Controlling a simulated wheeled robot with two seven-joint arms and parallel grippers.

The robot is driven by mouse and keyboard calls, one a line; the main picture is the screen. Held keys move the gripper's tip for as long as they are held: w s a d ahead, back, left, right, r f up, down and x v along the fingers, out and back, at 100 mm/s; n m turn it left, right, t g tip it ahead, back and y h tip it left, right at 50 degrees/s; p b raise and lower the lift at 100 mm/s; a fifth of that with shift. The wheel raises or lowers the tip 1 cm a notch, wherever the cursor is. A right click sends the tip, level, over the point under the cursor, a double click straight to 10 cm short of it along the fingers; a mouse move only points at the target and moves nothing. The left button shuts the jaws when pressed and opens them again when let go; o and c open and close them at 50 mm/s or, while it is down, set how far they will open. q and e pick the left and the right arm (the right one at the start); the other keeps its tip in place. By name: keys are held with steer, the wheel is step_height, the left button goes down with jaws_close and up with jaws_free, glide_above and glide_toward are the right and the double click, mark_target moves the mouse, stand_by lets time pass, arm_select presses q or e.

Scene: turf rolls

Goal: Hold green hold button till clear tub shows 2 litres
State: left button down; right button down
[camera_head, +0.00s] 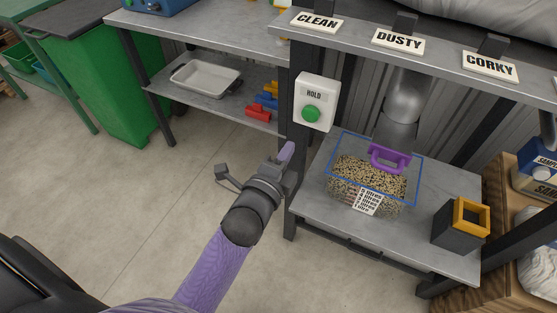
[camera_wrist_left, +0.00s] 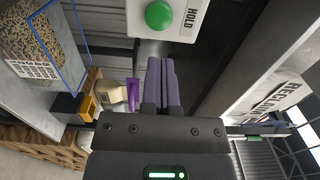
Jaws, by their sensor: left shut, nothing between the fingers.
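The green hold button (camera_head: 311,114) sits on a white box labelled HOLD (camera_head: 316,92), fixed to a dark post. It also shows at the top of the left wrist view (camera_wrist_left: 159,15). My left gripper (camera_head: 286,152) is shut and empty, below and a little left of the button and apart from it. Its purple fingers lie together in the left wrist view (camera_wrist_left: 163,64). The clear tub (camera_head: 418,184), with a blue rim, stands on the lower shelf under a metal spout (camera_head: 401,105). My right gripper is out of view.
A purple handle (camera_head: 389,159) is at the spout above the tub. A dark box with a yellow rim (camera_head: 470,216) stands right of it. Signs CLEAN, DUSTY and CORKY (camera_head: 490,67) line the upper shelf. A white tray (camera_head: 205,78) lies on the left bench's lower shelf.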

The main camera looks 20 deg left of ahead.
arm_select(q)
steer(key=s, duration=0.3)
steer(key=shift+s+a, duration=0.1)
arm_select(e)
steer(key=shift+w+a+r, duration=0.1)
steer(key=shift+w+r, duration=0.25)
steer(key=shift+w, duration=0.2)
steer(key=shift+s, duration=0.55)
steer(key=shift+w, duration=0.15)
arm_select(q)
steer(key=s+f+n+g, duration=0.3)
steer(key=s+f+g, duration=0.15)
steer(key=f, duration=0.65)
steer(key=s+f+n+g, duration=0.3)
steer(key=s+f, duration=0.2)
steer(key=f, duration=0.6)
steer(key=s+a+f+n+g, duration=0.1)
steer(key=s+f+n+g, duration=0.2)
steer(key=s, duration=0.6)
steer(key=s+a+f+n+g, duration=0.2)
steer(key=s+f, duration=0.4)
steer(key=s, duration=0.4)
steer(key=s+a+f+n+g+y, duration=0.1)
steer(key=s+f+n+g, duration=0.3)
steer(key=s, duration=0.5)
steer(key=shift+s+a+f+n+g, duration=0.4)
steer(key=shift+a+g, duration=0.3)
steer(key=shift+g, duration=0.15)
